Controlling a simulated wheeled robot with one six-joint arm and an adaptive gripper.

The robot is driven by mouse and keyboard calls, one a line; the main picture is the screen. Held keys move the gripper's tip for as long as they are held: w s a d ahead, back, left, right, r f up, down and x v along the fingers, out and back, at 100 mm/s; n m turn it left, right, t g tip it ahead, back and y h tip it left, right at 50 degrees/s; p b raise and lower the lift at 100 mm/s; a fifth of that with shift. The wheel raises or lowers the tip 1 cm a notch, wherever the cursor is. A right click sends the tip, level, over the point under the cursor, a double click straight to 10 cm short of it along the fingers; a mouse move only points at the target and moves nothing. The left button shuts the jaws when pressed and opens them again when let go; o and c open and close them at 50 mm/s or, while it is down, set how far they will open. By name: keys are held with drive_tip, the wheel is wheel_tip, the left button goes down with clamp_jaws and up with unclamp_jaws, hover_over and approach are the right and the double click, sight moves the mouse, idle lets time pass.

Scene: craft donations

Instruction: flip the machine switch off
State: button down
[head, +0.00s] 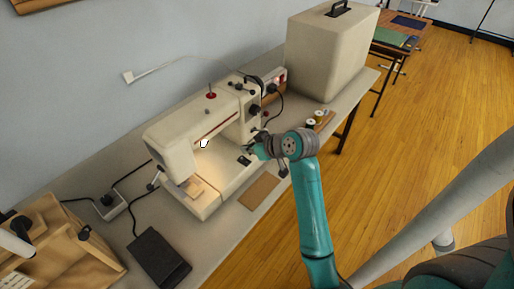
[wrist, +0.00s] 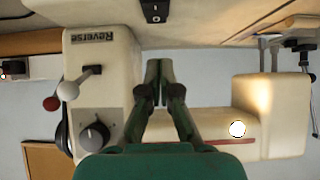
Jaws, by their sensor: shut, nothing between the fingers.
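The cream sewing machine (head: 195,127) stands on the long table, its work lamp glowing over the needle area. The black rocker switch (wrist: 154,11), with white marks, shows at the top edge of the wrist view, which sees the machine upside down. In the head view a small black patch on the machine's base (head: 244,160) looks like this switch. My gripper (wrist: 158,66) is shut and empty, in front of the machine's body in the wrist view, with its tips apart from the switch. In the head view my gripper (head: 260,149) is close to the machine's right end, its tips partly hidden.
A large cream case (head: 325,55) stands behind the machine to the right. Spools (head: 315,120) lie near the table's front edge. A black foot pedal (head: 159,258), a power strip (head: 110,205) and a wooden box (head: 65,250) are at the left. Wooden floor lies open at right.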

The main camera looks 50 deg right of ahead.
sight(245, 162)
drive_tip(key=shift+w+f, duration=0.25)
drive_tip(key=shift+f, duration=0.55)
drive_tip(key=shift+w+f, duration=0.2)
drive_tip(key=shift+f, duration=0.55)
drive_tip(key=shift+w+f, duration=0.25)
drive_tip(key=shift+f, duration=0.55)
drive_tip(key=shift+f, duration=0.2)
drive_tip(key=shift+w, duration=0.2)
drive_tip(key=shift+w+r, duration=0.25)
drive_tip(key=shift+w, duration=0.4)
